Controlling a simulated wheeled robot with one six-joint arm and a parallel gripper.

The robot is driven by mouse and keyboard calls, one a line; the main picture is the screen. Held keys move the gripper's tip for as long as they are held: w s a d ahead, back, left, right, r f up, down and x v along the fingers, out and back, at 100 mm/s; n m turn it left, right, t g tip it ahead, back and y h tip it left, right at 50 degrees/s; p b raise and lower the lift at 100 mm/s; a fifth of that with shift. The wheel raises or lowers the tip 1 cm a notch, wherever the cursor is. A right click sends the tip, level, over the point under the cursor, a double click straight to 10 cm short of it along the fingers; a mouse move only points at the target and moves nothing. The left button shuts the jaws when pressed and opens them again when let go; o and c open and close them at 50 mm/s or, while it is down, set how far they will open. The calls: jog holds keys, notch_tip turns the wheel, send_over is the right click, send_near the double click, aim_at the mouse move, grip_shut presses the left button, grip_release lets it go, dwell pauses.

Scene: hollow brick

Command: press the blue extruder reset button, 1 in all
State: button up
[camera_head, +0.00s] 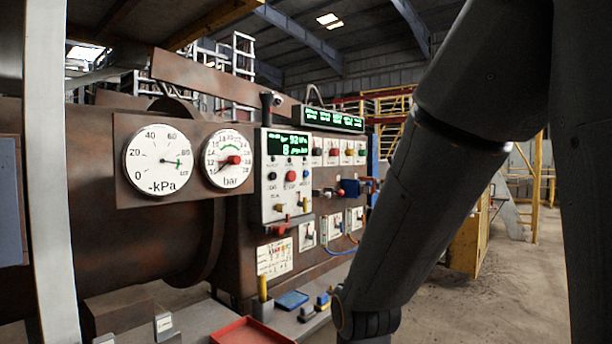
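A pale control panel (285,205) with a green lit display (288,145) stands upright on the rusty machine, near the middle of the view. It carries several small knobs and buttons, among them a large red button (291,176). My gripper is not in view.
Two round gauges, kPa (158,161) and bar (228,158), sit left of the panel. A blue box (350,188) and small switch plates (307,236) are to its right. A red tray (252,331) and a blue tray (292,300) lie below. Open floor (515,290) shows at right.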

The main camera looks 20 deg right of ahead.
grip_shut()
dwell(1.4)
